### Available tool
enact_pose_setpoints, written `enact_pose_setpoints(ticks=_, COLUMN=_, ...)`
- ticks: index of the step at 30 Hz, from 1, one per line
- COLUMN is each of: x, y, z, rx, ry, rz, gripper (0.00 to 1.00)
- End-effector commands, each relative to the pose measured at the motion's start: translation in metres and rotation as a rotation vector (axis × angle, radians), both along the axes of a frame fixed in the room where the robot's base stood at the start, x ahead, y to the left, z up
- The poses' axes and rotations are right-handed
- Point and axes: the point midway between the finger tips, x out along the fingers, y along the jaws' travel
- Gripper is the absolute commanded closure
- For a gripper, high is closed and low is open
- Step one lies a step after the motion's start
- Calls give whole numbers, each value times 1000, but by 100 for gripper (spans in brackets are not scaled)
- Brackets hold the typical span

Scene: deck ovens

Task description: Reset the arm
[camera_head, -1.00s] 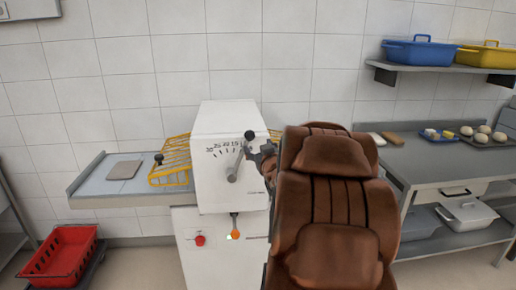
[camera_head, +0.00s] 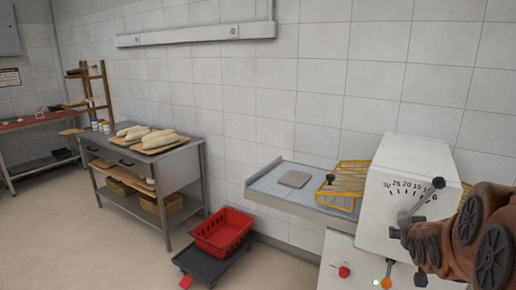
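My arm enters at the right edge of the head view, brown and segmented. Its end, my gripper (camera_head: 408,232), is by the front of the white machine (camera_head: 391,213), close to the grey lever on its numbered dial (camera_head: 408,189). The fingers are small and dark here, so I cannot tell whether they are open or shut, or whether they touch the lever.
A metal side table (camera_head: 268,187) with a grey plate and a yellow wire guard (camera_head: 345,180) adjoins the machine. A red crate (camera_head: 222,232) sits on a low dark dolly (camera_head: 205,266). A steel table (camera_head: 183,165) holds loaves. The left floor is clear.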

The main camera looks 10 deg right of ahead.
Motion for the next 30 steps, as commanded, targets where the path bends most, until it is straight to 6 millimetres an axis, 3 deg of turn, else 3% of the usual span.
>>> enact_pose_setpoints(ticks=5, x=-23, y=60, z=-25, rx=88, ry=180, rz=31, gripper=35)
enact_pose_setpoints(ticks=11, x=-68, y=127, z=-52, rx=186, ry=399, rz=72, gripper=35)
enact_pose_setpoints(ticks=17, x=-128, y=192, z=-69, rx=273, ry=624, rz=127, gripper=35)
enact_pose_setpoints(ticks=21, x=-179, y=234, z=-76, rx=326, ry=791, rz=174, gripper=35)
enact_pose_setpoints(ticks=27, x=-249, y=277, z=-76, rx=378, ry=1003, rz=241, gripper=35)
enact_pose_setpoints(ticks=30, x=-273, y=290, z=-74, rx=392, ry=1074, rz=263, gripper=35)
